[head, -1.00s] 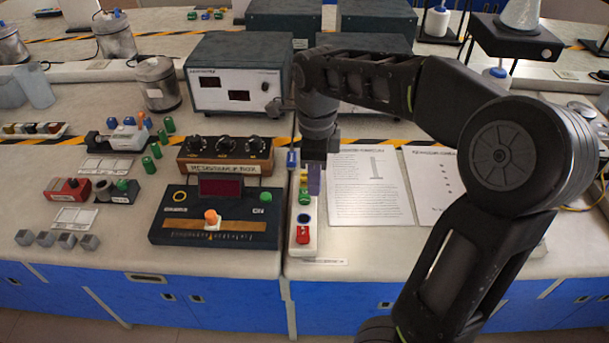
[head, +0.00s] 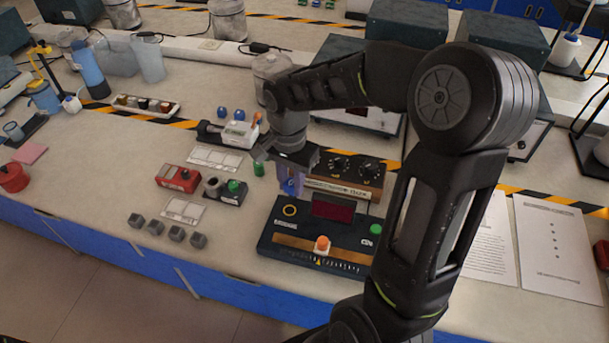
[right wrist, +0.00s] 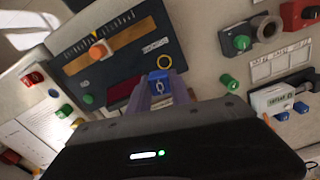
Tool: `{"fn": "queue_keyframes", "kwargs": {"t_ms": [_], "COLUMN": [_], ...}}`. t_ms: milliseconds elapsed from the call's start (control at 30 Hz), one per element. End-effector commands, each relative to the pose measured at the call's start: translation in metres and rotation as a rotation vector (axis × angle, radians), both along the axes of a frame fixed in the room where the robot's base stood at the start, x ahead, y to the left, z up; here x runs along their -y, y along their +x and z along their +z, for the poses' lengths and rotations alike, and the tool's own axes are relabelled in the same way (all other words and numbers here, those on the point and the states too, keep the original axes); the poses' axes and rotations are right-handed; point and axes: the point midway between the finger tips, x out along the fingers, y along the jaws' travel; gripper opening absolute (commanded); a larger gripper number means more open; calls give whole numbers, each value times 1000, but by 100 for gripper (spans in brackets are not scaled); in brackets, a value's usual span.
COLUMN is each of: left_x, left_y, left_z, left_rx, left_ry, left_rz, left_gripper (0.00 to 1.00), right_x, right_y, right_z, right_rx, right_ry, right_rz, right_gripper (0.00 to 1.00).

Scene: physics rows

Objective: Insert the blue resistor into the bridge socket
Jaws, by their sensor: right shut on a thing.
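The blue resistor (head: 291,186) is between the fingers of my right gripper (head: 294,180), which is shut on it. In the right wrist view the blue resistor (right wrist: 160,84) shows between the purple fingers (right wrist: 161,97). The bridge (head: 267,242) is a dark panel with a red display, a slider with an orange knob and a yellow ring socket (head: 289,210). The resistor appears above the panel's back left part, close to the ring. My left gripper is not in view.
The resistance box (head: 345,188) stands right behind the bridge. A red holder (head: 178,178), a green-knobbed holder (head: 232,188) and several grey cubes (head: 176,233) are to its left. The component strip (right wrist: 44,88) shows in the wrist view.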

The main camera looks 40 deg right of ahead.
Motion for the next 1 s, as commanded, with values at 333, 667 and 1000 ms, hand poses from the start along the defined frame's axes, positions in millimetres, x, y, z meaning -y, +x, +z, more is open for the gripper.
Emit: {"fn": "queue_keyframes", "kwargs": {"t_ms": [333,667,1000], "left_x": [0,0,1], "left_y": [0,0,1], "left_z": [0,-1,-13], "left_rx": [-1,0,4], "left_ry": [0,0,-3], "left_rz": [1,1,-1], "left_gripper": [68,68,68], "right_x": [0,0,0], "right_y": [7,6,6], "right_z": [-1,-1,-20], "right_rx": [1,0,-2], "right_ry": [-1,-1,-1], "right_rz": [209,208,207], "right_gripper": [0,0,0]}}
